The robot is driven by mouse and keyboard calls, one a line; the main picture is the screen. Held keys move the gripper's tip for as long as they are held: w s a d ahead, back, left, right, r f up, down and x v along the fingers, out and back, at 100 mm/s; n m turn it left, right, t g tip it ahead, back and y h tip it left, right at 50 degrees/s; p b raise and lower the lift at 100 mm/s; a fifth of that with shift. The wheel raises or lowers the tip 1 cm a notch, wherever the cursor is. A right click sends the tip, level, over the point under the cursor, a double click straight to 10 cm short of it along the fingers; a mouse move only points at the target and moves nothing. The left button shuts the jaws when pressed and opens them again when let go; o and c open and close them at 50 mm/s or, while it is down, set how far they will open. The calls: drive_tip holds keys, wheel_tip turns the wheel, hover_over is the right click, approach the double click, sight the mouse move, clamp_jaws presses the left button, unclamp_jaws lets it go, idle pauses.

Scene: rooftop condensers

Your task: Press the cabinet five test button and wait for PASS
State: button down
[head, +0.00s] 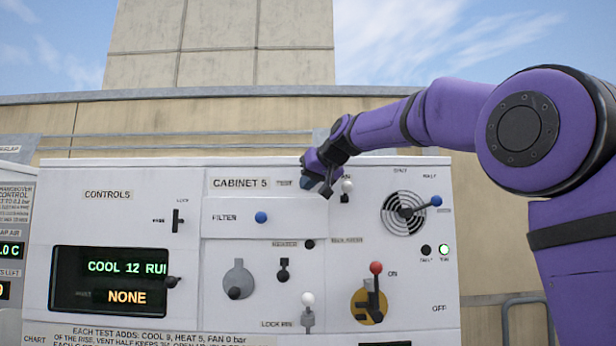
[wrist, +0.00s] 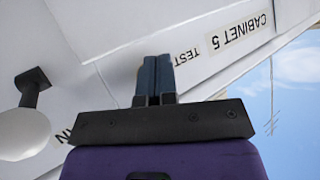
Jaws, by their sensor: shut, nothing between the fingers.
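The cabinet five panel has a "CABINET 5" label (head: 240,183) with a small label to its right, which reads TEST in the wrist view (wrist: 187,57). My gripper (head: 318,188) is shut and empty at the panel's top edge, just right of that label. In the wrist view its fingertips (wrist: 156,62) are together, close to the white panel beside TEST. The test button itself cannot be made out; the fingers may cover it. Whether they touch the panel I cannot tell. The display (head: 108,281) reads "COOL 12 RU", cut off, and "NONE" below.
A white-ended knob (head: 347,186) stands just right of my gripper. A blue-knobbed handle (head: 436,201), a red-topped lever (head: 376,268) and a blue filter knob (head: 261,217) also stick out. One lamp (head: 444,250) is lit; the one beside it is dark.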

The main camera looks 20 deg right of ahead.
drive_tip(key=shift+w+d, duration=0.1)
drive_tip(key=shift+w, duration=0.2)
drive_tip(key=shift+s, duration=0.15)
idle(0.5)
drive_tip(key=shift+s+a, duration=0.3)
drive_tip(key=shift+s, duration=0.55)
drive_tip(key=shift+s, duration=0.1)
drive_tip(key=shift+s+a, duration=0.25)
drive_tip(key=shift+s, duration=0.5)
drive_tip(key=shift+s+a, duration=0.3)
drive_tip(key=shift+s, duration=0.45)
drive_tip(key=shift+s+a, duration=0.25)
drive_tip(key=shift+s, duration=0.5)
drive_tip(key=shift+s+f, duration=0.1)
drive_tip(key=s+d+f+g+h, duration=0.2)
drive_tip(key=s+d+f+g, duration=0.1)
drive_tip(key=s+f, duration=1.3)
drive_tip(key=s+d+f+m+g+h, duration=0.1)
drive_tip(key=s+d+f+g+h, duration=0.1)
drive_tip(key=s+f, duration=1.5)
drive_tip(key=shift+s+d+f+g, duration=0.2)
drive_tip(key=shift+s+d+g, duration=0.5)
drive_tip(key=shift+s+d, duration=0.4)
